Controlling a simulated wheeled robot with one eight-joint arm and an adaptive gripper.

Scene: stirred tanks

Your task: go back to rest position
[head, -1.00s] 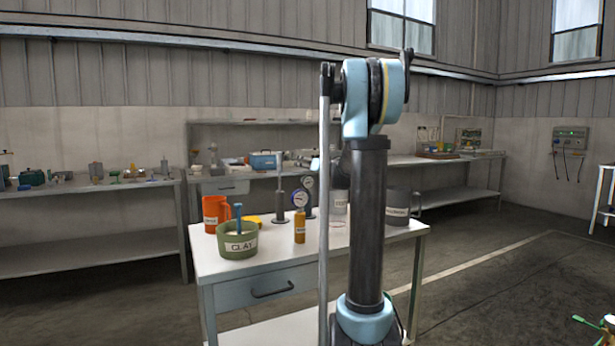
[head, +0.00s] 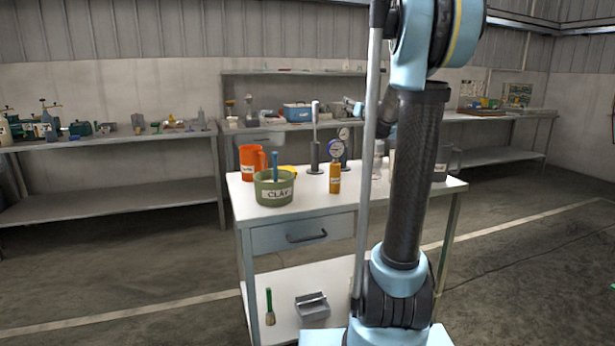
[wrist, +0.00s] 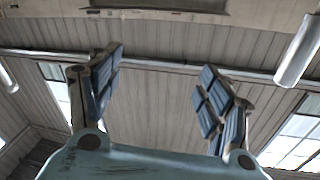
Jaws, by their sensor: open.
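My gripper (wrist: 160,95) shows in the wrist view with its two blue-padded fingers spread wide apart and nothing between them. Behind the fingers are the roof panels and upper wall, so it points upward. In the head view my arm stands upright in front of the right part of the white table (head: 350,200). The gripper's fingers cannot be made out in the head view.
Workbenches (head: 110,138) line the back wall. The floor at left is clear.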

